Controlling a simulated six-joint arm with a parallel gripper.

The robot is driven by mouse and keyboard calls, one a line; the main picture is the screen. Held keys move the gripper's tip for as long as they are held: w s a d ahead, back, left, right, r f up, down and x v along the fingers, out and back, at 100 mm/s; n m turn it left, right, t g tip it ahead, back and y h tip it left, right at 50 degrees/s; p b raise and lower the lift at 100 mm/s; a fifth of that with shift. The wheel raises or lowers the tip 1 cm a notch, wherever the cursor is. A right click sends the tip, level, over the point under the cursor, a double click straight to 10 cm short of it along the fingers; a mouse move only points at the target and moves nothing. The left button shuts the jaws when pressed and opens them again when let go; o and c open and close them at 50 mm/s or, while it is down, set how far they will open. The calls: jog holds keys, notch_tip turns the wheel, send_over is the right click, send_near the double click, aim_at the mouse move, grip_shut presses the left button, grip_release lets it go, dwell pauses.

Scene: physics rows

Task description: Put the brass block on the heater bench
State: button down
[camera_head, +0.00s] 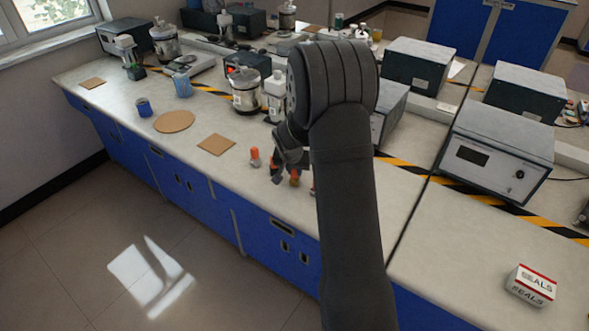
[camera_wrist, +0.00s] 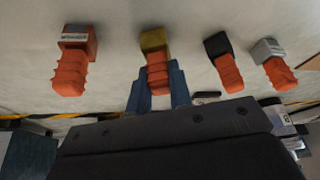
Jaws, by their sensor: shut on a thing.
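The brass block (camera_wrist: 153,41) is yellow with an orange ribbed handle and is in the upper middle of the wrist view. My gripper (camera_wrist: 158,88) is shut on that handle, one blue-grey finger on each side. In the head view my gripper (camera_head: 284,172) is low over the front of the bench, and the brass block (camera_head: 294,181) is partly hidden by it. I cannot tell whether the block touches the worktop. No part is clearly marked as the heater bench.
A copper-coloured block (camera_wrist: 77,37) is left of the brass one; a black block (camera_wrist: 217,45) and a silver block (camera_wrist: 266,48) are to its right. A square cork mat (camera_head: 216,145) and a round one (camera_head: 174,121) lie farther left. Glass-and-metal vessels (camera_head: 245,90) stand behind.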

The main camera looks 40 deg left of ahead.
jog(key=c, duration=1.3)
grip_release()
jog(key=v, duration=1.2)
jog(key=shift+r, duration=0.15)
jog(key=x, duration=1.2)
jog(key=shift+r, duration=1.05)
